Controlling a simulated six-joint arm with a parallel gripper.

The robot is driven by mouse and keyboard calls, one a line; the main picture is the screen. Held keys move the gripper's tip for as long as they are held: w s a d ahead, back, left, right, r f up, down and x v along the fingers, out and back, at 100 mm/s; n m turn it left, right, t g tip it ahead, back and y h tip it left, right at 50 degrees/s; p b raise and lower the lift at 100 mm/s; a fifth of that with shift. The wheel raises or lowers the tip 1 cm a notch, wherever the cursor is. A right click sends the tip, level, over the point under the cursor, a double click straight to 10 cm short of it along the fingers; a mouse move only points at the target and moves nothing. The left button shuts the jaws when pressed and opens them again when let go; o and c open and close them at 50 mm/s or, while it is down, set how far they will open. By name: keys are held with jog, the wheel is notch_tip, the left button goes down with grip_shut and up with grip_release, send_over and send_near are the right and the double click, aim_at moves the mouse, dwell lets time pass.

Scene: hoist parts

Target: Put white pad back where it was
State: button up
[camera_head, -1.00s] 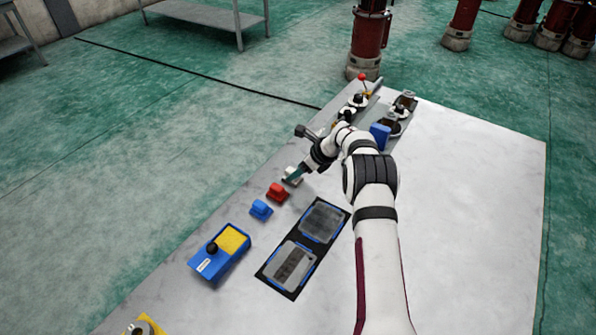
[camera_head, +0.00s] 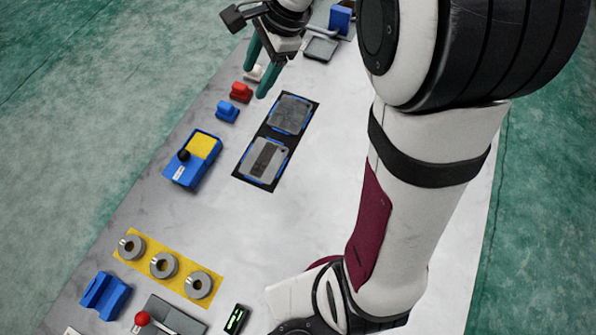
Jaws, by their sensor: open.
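The small white pad (camera_head: 254,73) is on the table at the upper left, in line with the red pad and the blue pad. Part of it is hidden by my gripper. My gripper (camera_head: 255,81) is open, with its two green fingers pointing down and apart around or just above the white pad. I cannot tell whether the fingers touch it.
The red pad (camera_head: 241,92) and blue pad (camera_head: 227,111) stand close by. A black mat (camera_head: 262,131) with two grey plates lies to the right. A blue box with a yellow top (camera_head: 193,160) and a yellow ring plate (camera_head: 142,262) are nearer.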

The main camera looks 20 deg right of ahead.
jog(key=s+a+f+n+g+h, duration=0.1)
jog(key=s+n, duration=1)
jog(key=s, duration=1.5)
jog(key=shift+a+f+g+h, duration=0.35)
jog(key=shift+a+g+h, duration=0.1)
jog(key=shift+g+h, duration=0.15)
jog(key=shift+c, duration=0.3)
